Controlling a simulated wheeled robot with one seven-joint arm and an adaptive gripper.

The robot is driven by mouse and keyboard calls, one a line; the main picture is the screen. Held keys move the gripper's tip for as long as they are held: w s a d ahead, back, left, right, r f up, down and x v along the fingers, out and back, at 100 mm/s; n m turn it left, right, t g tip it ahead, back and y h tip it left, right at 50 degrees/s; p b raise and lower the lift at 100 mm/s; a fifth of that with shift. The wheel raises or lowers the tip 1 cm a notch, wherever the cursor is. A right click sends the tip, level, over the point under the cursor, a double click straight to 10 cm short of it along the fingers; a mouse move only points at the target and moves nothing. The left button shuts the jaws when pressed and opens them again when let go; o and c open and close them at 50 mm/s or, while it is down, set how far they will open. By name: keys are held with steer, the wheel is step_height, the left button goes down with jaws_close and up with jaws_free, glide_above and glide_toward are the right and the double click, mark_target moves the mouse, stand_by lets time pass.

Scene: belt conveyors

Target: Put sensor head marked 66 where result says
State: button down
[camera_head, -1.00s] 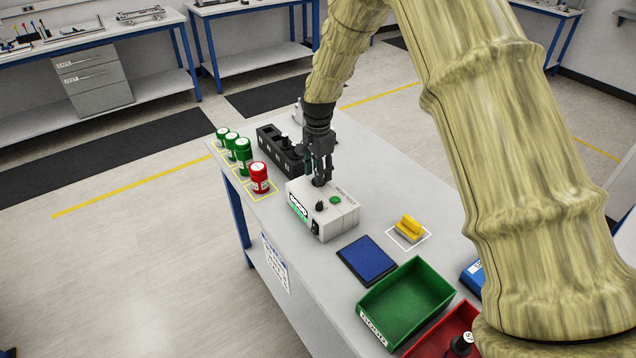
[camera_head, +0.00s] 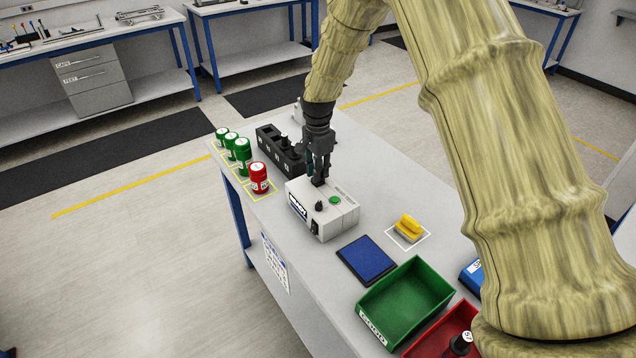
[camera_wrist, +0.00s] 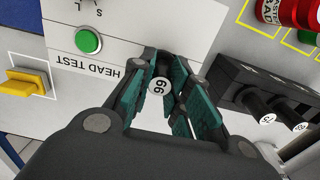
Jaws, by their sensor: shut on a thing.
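The sensor head marked 66 (camera_wrist: 158,87) is between my gripper's (camera_wrist: 163,72) teal finger pads in the wrist view, its round white label facing the camera. In the head view my gripper (camera_head: 320,178) points down at the top of the white head test box (camera_head: 338,222), at its back part. I cannot tell whether the head's lower end is in the box or just above it. The box's front display (camera_head: 298,207) is blue and white, its text too small to read surely. A green tray (camera_head: 383,338) labelled GOOD and a red tray (camera_head: 428,348) stand at the front right.
A black rack (camera_head: 268,146) holding other heads stands behind the box. Several green canisters (camera_head: 243,150) and a red one (camera_head: 259,178) line the left edge. A blue pad (camera_head: 366,259) and a yellow-handled block (camera_head: 409,226) lie right of the box. A dark head (camera_head: 460,345) is in the red tray.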

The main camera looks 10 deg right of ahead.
steer(key=shift+r+p, duration=0.65)
steer(key=shift+r, duration=0.4)
stand_by(0.9)
steer(key=shift+r+p, duration=1.9)
steer(key=shift+r, duration=1.15)
